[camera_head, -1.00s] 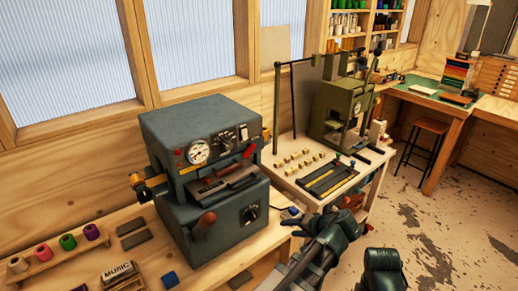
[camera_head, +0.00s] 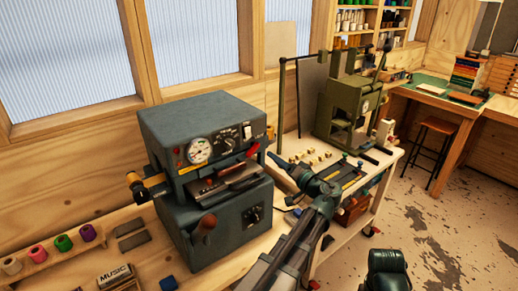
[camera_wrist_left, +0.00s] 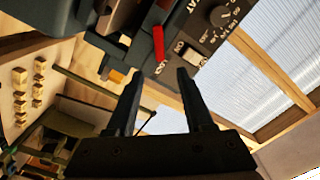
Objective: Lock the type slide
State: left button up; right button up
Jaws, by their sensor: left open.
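The grey foil press (camera_head: 190,130) stands on the left bench with a dial gauge and switches. A dark metal slide (camera_head: 225,182), seemingly the type slide, sits in its front opening. A red lever (camera_head: 252,149) is at the right of the opening; it also shows in the left wrist view (camera_wrist_left: 158,43), above and between my fingers. My left gripper (camera_head: 279,164) is just right of the lever, pointing at the press. In the left wrist view it (camera_wrist_left: 158,78) is open, with nothing between the fingers. My right gripper is out of view.
A wooden-knobbed handle (camera_head: 205,225) sticks out of the press front. A green press (camera_head: 345,108) and small blocks (camera_head: 312,160) stand on the white table behind my arm.

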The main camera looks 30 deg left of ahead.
aim_at(258, 147)
pick_arm(q)
jog(key=x, duration=1)
jog(key=shift+d, duration=0.1)
jog(key=shift+c, duration=0.3)
grip_shut()
